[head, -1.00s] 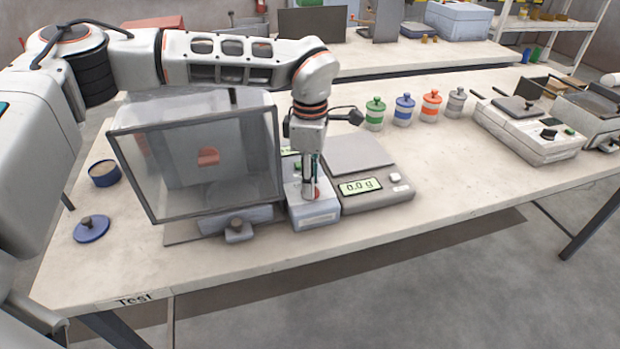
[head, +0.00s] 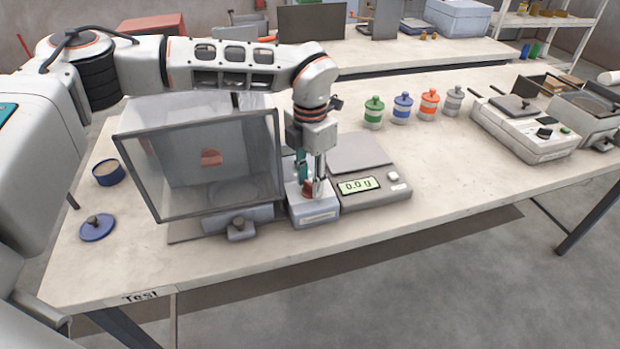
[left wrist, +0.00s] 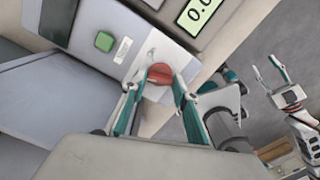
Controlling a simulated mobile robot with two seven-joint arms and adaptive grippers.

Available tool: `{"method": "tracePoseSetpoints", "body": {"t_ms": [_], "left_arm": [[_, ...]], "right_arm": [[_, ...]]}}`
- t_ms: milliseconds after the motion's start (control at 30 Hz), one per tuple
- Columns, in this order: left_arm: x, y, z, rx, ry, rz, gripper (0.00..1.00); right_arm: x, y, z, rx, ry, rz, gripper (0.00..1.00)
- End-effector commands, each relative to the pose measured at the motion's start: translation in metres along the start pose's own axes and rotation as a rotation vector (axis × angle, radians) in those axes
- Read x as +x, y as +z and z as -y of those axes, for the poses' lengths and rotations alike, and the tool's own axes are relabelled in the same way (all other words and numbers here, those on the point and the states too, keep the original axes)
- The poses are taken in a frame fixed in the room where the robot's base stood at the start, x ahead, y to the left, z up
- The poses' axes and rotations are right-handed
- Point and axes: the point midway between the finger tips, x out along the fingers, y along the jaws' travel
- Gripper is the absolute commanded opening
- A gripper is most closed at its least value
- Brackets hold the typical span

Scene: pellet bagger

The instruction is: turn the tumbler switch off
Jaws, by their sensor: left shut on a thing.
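A grey switch box (head: 314,214) stands between the glass-fronted chamber (head: 205,170) and the scale. On it is a red rotary knob (left wrist: 160,75), taken as the tumbler switch, with a green button (left wrist: 104,41) further along the panel. My left gripper (head: 310,189) points down over the box and is shut on the red knob, one finger on each side. The fingers partly cover the knob in the head view. In the left wrist view my right gripper (left wrist: 267,74) is at the right edge, its fingers apart and empty, away from the box.
The scale (head: 370,185), reading 0.0 g, is close on the right of the box. A blue lid (head: 97,228) and an open blue tub (head: 108,173) lie left of the chamber. Several lidded jars (head: 402,108) stand behind. The bench front right is clear.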

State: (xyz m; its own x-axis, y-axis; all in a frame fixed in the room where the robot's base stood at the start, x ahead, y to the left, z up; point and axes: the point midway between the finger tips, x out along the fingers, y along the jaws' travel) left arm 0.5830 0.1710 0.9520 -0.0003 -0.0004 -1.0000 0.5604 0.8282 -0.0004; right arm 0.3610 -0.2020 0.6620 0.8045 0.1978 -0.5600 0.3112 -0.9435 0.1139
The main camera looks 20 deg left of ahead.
Motion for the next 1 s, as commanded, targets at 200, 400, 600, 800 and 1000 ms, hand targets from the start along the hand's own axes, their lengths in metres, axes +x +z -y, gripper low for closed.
{"method": "tracePoseSetpoints", "body": {"t_ms": [200,400,600,800,1000], "left_arm": [[-0.0002,0.0003,-0.0001,-0.101,0.000,0.001,0.07],[-0.0004,0.0003,-0.0001,-0.147,0.001,0.001,0.07],[-0.0005,0.0003,-0.0001,-0.159,0.000,0.001,0.07],[-0.0005,0.0004,-0.0002,-0.158,0.000,0.001,0.07],[-0.0005,0.0003,-0.0002,-0.158,0.000,0.001,0.46]], "right_arm": [[-0.0001,-0.0003,-0.0001,0.000,0.000,0.000,0.40],[-0.0001,-0.0004,-0.0001,0.000,0.000,0.000,0.40],[-0.0001,-0.0004,-0.0001,0.000,0.000,0.000,0.40],[-0.0001,-0.0004,-0.0002,0.000,0.000,0.000,0.40],[-0.0001,-0.0004,-0.0001,0.000,0.000,0.000,0.40]]}}
